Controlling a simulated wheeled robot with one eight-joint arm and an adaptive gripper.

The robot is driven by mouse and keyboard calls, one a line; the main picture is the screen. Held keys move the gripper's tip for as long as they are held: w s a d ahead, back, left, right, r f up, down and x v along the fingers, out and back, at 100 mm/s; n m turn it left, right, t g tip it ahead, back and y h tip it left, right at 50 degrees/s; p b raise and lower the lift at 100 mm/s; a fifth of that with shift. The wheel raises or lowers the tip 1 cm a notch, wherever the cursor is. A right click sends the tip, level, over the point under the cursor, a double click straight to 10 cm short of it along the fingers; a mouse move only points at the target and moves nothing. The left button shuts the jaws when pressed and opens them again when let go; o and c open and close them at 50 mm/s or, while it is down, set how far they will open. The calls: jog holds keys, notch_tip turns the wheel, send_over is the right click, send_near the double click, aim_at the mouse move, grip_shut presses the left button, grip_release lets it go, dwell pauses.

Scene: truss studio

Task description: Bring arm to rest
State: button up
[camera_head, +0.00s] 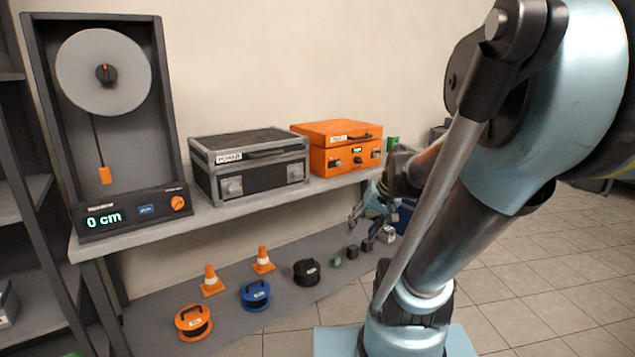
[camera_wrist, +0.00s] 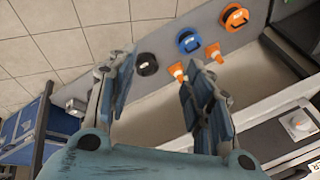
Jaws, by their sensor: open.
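My gripper (camera_head: 362,218) is at the end of my arm, in front of the bench near its right end, in the head view. In the wrist view my gripper (camera_wrist: 158,88) shows two fingers spread apart with nothing between them but the view of the lower shelf and wall. It is open and empty. My light blue arm fills the right side of the head view and hides part of the room behind it.
The bench (camera_head: 240,209) carries a pulley device reading 0 cm (camera_head: 106,120), a grey case (camera_head: 250,165) and an orange case (camera_head: 340,147). Below, a grey shelf (camera_head: 225,306) holds cable reels (camera_head: 193,322), cones (camera_head: 211,281) and small blocks. Tiled floor (camera_head: 560,285) lies right.

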jog(key=s+d+f+h, duration=0.2)
jog(key=s, duration=0.3)
jog(key=s+d+f+n+g+h, duration=0.1)
jog(key=s+d+f, duration=0.1)
jog(key=s, duration=0.3)
jog(key=shift+s+d+h, duration=0.3)
jog(key=shift+d+h, duration=0.1)
jog(key=shift+d, duration=0.45)
